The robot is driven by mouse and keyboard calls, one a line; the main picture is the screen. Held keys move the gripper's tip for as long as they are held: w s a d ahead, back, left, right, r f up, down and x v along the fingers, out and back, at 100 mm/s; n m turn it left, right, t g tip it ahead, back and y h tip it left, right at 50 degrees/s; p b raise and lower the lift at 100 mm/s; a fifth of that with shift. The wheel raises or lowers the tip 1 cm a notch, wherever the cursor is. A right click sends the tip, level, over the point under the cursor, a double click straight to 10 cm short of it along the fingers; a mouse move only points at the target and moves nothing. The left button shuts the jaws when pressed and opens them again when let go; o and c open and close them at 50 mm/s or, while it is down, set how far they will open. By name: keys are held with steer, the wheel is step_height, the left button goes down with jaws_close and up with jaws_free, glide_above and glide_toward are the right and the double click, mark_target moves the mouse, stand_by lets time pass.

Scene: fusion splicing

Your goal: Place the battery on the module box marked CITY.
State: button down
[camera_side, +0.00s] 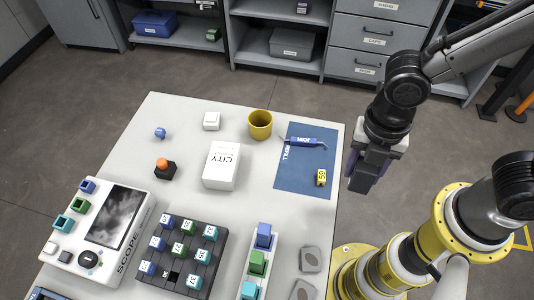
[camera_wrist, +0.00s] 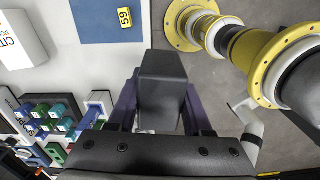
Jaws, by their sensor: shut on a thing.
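The module box marked CITY (camera_side: 222,166) is a white box lying on the table, left of the blue mat. Part of it shows at the upper left of the wrist view (camera_wrist: 20,42). My gripper (camera_side: 368,170) hangs to the right of the table's right edge, apart from the box. Its purple fingers are shut on a dark grey block, which I take to be the battery (camera_wrist: 162,88). The block's top and one side show in the wrist view; its lower part is partly hidden by the gripper.
A blue mat (camera_side: 292,181) holds a blue tool (camera_side: 306,142) and a yellow tag marked 59 (camera_side: 321,178). A yellow cup (camera_side: 260,125), a white block (camera_side: 211,121) and an orange-topped button (camera_side: 164,168) stand near the box. The scope (camera_side: 98,228) and a dark rack (camera_side: 180,252) fill the front.

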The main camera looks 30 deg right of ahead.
steer(key=w+a+r+n, duration=0.1)
steer(key=w+a+r, duration=0.4)
steer(key=w+a, duration=0.15)
glide_above(222, 160)
steer(key=f, duration=0.8)
steer(key=shift+s+d+f, duration=0.2)
steer(key=shift+s+f, duration=0.1)
steer(key=shift+f, duration=0.05)
steer(key=shift+w+a+f, duration=0.3)
steer(key=shift+w+f, duration=0.1)
steer(key=shift+f, duration=1.65)
steer(key=shift+f, duration=0.15)
steer(key=shift+c, duration=1.6)
jaws_free()
steer(key=shift+s, duration=0.1)
